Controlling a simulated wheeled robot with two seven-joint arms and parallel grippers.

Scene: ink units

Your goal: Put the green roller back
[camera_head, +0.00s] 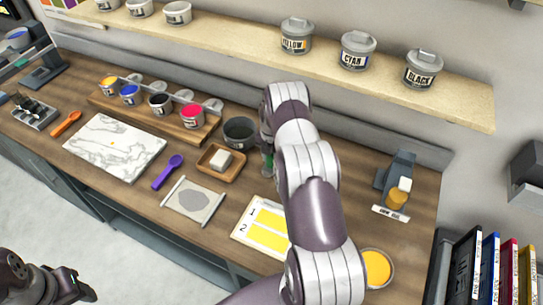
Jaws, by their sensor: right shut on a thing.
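My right arm reaches in from the bottom centre to the back of the bench. My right gripper (266,138) is mostly hidden behind its own wrist, beside the dark bowl. Just below it a small green part (269,161) shows, which looks like the green roller; the rest of it is hidden by my arm. The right gripper is shut on it. My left gripper (80,288) is at the lower left, in front of the bench and away from the objects; its fingers are too unclear to tell open from shut.
A wooden rack (145,118) holds several ink pots. Near it are a marble slab (115,145), purple spatula (168,172), dark bowl (239,132), wooden tray (238,171) and numbered yellow sheet (262,225). A grey stand (398,168) and yellow-filled dish (377,268) are at right. A shelf (230,32) overhangs behind.

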